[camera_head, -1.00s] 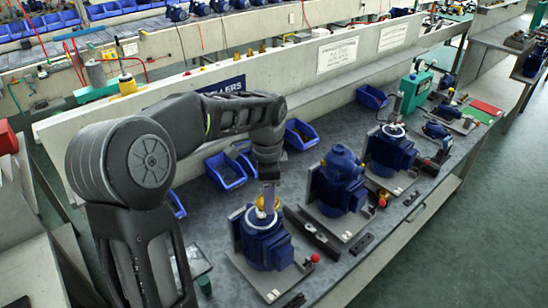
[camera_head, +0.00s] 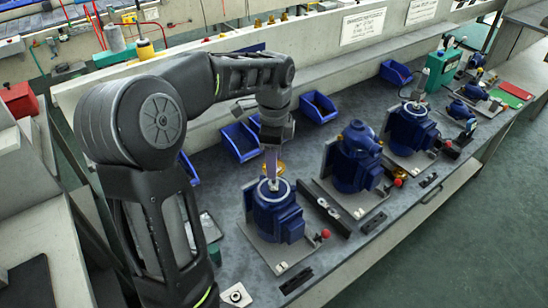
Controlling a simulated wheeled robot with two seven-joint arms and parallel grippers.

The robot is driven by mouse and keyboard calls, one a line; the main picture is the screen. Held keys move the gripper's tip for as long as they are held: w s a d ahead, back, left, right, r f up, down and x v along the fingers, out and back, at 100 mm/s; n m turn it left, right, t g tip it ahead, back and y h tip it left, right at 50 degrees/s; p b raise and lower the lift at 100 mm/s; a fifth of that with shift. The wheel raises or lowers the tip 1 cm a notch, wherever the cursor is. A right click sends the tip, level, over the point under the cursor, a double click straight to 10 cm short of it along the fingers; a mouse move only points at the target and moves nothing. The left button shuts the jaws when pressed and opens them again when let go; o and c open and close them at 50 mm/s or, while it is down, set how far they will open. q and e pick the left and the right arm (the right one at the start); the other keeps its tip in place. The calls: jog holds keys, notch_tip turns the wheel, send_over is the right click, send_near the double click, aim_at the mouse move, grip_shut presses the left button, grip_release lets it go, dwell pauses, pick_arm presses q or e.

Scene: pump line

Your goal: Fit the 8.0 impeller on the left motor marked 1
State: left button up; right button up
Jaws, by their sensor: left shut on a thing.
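The nearest blue motor (camera_head: 277,214) stands upright on a grey plate at the left end of the row, with a pale ring on its top. My left gripper (camera_head: 271,178) points down over this motor's top. It is shut on a brass-coloured impeller (camera_head: 281,167), which is partly hidden behind the fingers. The impeller shows just above and behind the motor's ring; I cannot tell whether it touches the shaft. No size can be read on it. My right gripper is not in view.
More blue motors (camera_head: 357,160) (camera_head: 408,130) stand to the right along the grey bench. Blue bins (camera_head: 240,143) (camera_head: 319,107) line the back. Dark bars (camera_head: 325,205) and a red knob (camera_head: 325,233) lie near the motor. A green machine (camera_head: 441,70) stands farther right.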

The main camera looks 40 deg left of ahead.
aim_at(274, 182)
pick_arm(q)
notch_tip(274, 182, down, 4)
jog(key=shift+r+b, duration=0.2)
jog(key=shift+b, duration=1)
jog(key=shift+f+b, duration=0.4)
jog(key=shift+f, duration=0.25)
jog(key=shift+f, duration=0.3)
jog(key=o, duration=1.9)
jog(key=shift+r, duration=0.1)
notch_tip(274, 182, up, 7)
jog(key=p, duration=0.5)
jog(key=shift+f, duration=0.2)
jog(key=shift+r+p, duration=0.65)
jog(key=shift+r, duration=0.55)
